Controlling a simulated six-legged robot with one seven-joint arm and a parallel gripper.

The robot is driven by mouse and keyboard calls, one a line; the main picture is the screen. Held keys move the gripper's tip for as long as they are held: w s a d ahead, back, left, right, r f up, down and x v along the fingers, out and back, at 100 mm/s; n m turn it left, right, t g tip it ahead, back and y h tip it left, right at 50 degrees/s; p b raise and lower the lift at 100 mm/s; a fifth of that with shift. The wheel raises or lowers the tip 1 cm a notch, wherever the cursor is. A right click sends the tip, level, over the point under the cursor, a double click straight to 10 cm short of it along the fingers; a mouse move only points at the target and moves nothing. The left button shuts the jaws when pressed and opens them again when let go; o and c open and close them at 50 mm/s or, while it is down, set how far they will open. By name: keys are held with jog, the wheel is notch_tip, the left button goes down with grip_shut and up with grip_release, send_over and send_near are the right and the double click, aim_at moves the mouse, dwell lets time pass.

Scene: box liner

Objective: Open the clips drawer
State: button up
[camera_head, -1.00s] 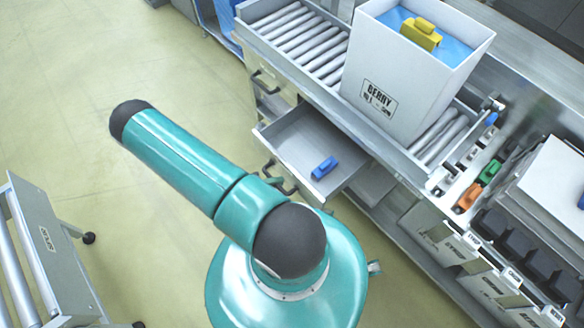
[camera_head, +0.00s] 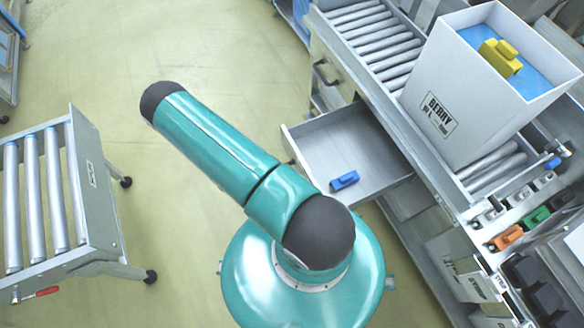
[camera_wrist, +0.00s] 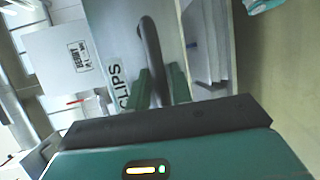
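The clips drawer (camera_head: 340,135) is pulled out from under the roller conveyor in the head view, a blue block (camera_head: 344,181) lying inside it. In the wrist view the CLIPS label (camera_wrist: 117,86) is on the drawer front, beside a dark curved handle (camera_wrist: 149,42). My gripper (camera_wrist: 160,88) has its green fingers on either side of this handle and looks closed on it. Contact is hard to see exactly. In the head view my arm hides the gripper.
A BERRY box (camera_head: 440,105) with a yellow block (camera_head: 500,58) on blue lining stands on the conveyor (camera_head: 375,38). Another dark handle (camera_head: 325,73) is on the cabinet beyond the open drawer. A roller cart (camera_head: 92,180) stands at left. Open floor lies between cart and cabinet.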

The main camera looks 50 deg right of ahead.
jog(key=shift+o, duration=1.1)
jog(key=v, duration=1.3)
jog(key=shift+w+a, duration=0.25)
jog(key=shift+a, duration=0.05)
jog(key=shift+r, duration=0.2)
